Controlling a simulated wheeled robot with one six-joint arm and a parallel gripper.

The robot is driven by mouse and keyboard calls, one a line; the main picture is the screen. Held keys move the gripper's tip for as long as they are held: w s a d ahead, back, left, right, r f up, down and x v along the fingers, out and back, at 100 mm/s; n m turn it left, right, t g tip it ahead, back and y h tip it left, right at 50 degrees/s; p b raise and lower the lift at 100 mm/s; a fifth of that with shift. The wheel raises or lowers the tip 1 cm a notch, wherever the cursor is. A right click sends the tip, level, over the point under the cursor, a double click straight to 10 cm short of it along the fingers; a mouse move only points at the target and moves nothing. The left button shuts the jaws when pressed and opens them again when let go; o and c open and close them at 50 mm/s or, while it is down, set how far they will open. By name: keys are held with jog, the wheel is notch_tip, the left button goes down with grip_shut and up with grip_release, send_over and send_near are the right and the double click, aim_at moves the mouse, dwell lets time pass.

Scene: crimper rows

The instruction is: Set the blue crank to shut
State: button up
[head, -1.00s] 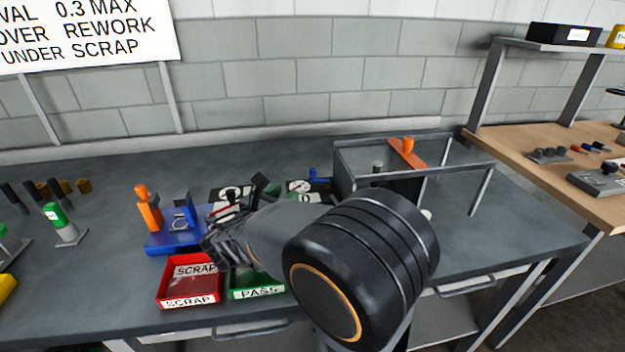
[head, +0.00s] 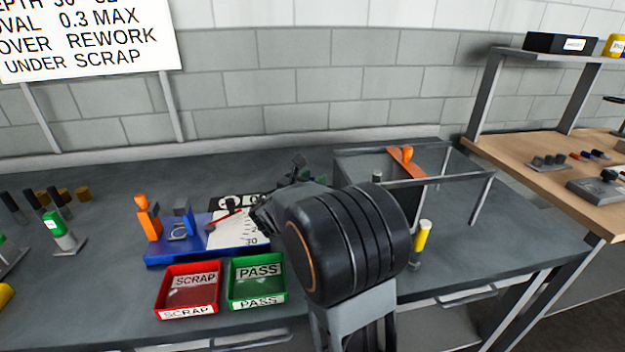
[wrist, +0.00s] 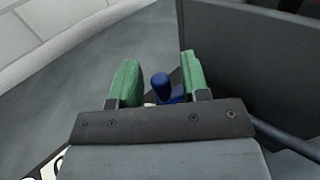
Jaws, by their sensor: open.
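The blue crank (wrist: 162,86) shows in the wrist view as an upright blue knob on a blue arm. It stands between the two green fingertips of my gripper (wrist: 157,84), nearer the right one. My gripper is open, with a gap on the left of the knob; I cannot tell whether the right finger touches it. In the head view my gripper (head: 302,172) is partly seen behind my arm, and the crank is hidden there.
A grey-walled frame (head: 345,180) with an orange bar stands just right of my gripper. A blue gauge fixture (head: 165,250) is to the left. Red (head: 188,310) and green (head: 257,302) trays sit in front.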

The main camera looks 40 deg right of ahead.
aim_at(335, 173)
grip_shut()
dwell(0.4)
